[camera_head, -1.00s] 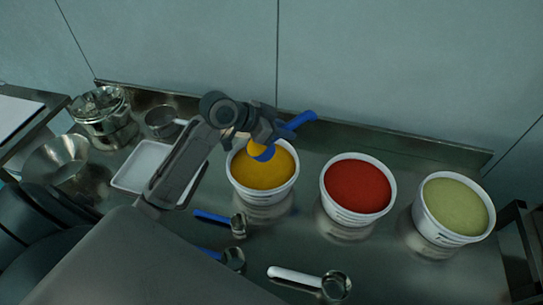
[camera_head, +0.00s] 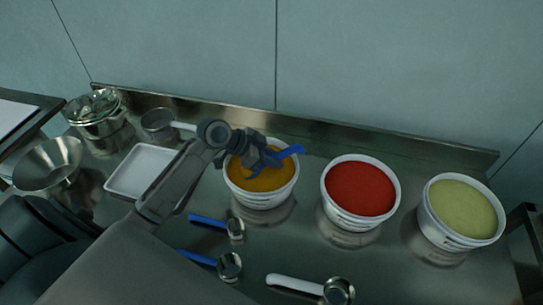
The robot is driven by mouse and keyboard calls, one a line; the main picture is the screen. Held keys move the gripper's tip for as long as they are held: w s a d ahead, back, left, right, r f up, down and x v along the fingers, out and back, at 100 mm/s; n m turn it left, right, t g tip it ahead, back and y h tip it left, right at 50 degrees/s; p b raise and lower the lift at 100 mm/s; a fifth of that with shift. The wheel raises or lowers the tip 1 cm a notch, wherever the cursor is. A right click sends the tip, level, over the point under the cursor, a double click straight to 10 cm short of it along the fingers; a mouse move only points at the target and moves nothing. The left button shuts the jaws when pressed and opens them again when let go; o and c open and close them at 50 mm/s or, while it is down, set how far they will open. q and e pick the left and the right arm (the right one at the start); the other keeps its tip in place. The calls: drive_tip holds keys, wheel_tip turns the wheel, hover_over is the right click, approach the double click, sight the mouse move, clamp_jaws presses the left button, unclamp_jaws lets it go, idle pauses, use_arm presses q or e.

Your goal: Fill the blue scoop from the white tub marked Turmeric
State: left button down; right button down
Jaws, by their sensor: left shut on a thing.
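The white tub (camera_head: 258,199) on the left of the row holds orange-yellow powder (camera_head: 265,182); I cannot read its label. My left gripper (camera_head: 266,160) is over this tub and shut on the blue scoop (camera_head: 289,152). The scoop's blue handle sticks out to the right of the jaws. Its bowl is at the powder, largely hidden by the gripper, so I cannot tell how full it is. My right gripper is not in view.
Tubs of red (camera_head: 360,188) and pale green powder (camera_head: 461,207) stand to the right. Two blue-handled scoops (camera_head: 229,266) and a white-handled scoop (camera_head: 296,284) lie in front. A white tray (camera_head: 146,171), a steel bowl (camera_head: 48,165) and a sieve (camera_head: 158,122) are left.

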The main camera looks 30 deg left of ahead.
sight(286, 150)
use_arm(q)
drive_tip(key=shift+w+d+r+g+y+p, duration=0.2)
drive_tip(key=shift+d+r+g+y+p, duration=0.15)
drive_tip(key=shift+r+p, duration=0.25)
drive_tip(key=shift+w+d+r+g+y+p, duration=0.3)
drive_tip(key=shift+r+p, duration=0.2)
drive_tip(key=shift+p, duration=0.2)
drive_tip(key=p, duration=0.1)
drive_tip(key=r+g+y+p, duration=0.1)
drive_tip(key=p, duration=0.1)
drive_tip(key=shift+w+d+r, duration=0.1)
drive_tip(key=shift+r, duration=0.15)
drive_tip(key=r+p, duration=0.1)
drive_tip(key=p, duration=0.1)
drive_tip(key=g+y+p, duration=0.1)
drive_tip(key=p, duration=0.1)
drive_tip(key=shift+w+d+r+y, duration=0.2)
drive_tip(key=shift+d+r+y, duration=0.05)
drive_tip(key=shift+r, duration=0.2)
